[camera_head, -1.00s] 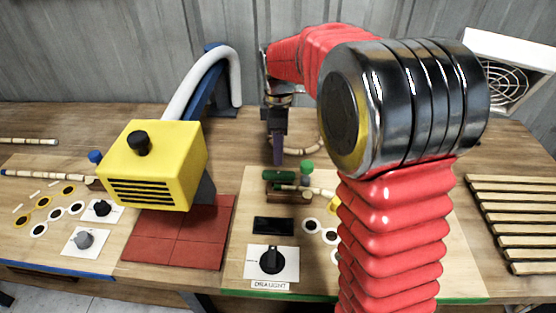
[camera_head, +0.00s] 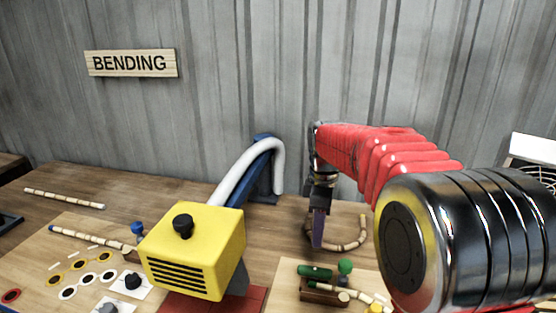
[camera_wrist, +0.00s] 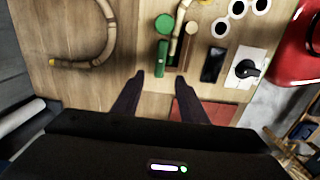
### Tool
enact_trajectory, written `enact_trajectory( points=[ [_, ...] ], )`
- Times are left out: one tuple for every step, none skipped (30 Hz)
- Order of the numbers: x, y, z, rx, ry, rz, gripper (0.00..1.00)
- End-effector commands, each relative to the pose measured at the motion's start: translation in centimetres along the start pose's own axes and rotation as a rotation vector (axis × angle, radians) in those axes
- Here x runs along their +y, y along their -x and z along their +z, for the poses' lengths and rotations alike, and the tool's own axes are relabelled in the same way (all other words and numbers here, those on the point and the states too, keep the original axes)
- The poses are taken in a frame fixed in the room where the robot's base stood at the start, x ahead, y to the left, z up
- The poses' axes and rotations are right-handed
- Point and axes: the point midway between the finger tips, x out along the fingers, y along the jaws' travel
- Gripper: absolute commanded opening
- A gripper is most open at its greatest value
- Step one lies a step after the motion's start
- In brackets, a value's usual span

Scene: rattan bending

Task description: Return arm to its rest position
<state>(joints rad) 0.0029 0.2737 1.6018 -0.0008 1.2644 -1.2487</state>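My gripper (camera_head: 318,244) hangs with its fingers pointing down above the back of the workbench, right of the yellow machine. In the wrist view my gripper (camera_wrist: 159,76) has its two dark fingers apart, with nothing between them. My red arm reaches back to it from the right. A curved rattan piece (camera_head: 352,243) lies on the bench just right of the fingers. It also shows at the upper left in the wrist view (camera_wrist: 107,45). A wooden holder with a green cylinder (camera_head: 315,271) and a pale rattan piece (camera_head: 346,296) stands in front of the gripper.
A yellow machine (camera_head: 195,252) with a white hose (camera_head: 242,170) stands left of my gripper. A straight rattan pole (camera_head: 65,198) lies at the back left. A grey wall with a BENDING sign (camera_head: 130,63) closes the back. A vent box (camera_head: 537,160) is at the right.

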Motion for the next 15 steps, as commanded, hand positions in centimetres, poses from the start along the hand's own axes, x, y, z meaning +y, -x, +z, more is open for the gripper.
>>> enact_trajectory(
  points=[
    [0.1,0.0,0.0,0.001,-0.023,0.003,0.39],
    [0.2,0.0,-0.1,0.002,-0.043,0.006,0.39],
    [0.3,0.0,-0.1,0.005,-0.075,0.012,0.39],
    [0.4,0.0,-0.1,0.007,-0.102,0.017,0.39],
    [0.4,-0.2,-0.1,0.007,-0.131,0.018,0.39],
    [0.3,-0.6,-0.1,0.007,-0.174,0.017,0.39],
    [0.2,-1.1,-0.1,0.007,-0.207,0.015,0.39],
    [0.0,-1.6,0.0,0.006,-0.241,0.011,0.39],
    [-0.4,-2.1,0.1,0.004,-0.286,0.008,0.39],
    [-0.7,-2.3,0.2,0.004,-0.320,0.008,0.39],
    [-1.0,-2.5,0.3,0.005,-0.354,0.010,0.39],
    [-1.5,-2.7,0.5,0.006,-0.400,0.011,0.39],
    [-1.9,-2.8,0.6,0.008,-0.433,0.013,0.39],
    [-2.3,-2.8,0.8,0.012,-0.468,0.018,0.39],
    [-3.0,-2.8,1.0,0.015,-0.516,0.022,0.39]
  ],
)
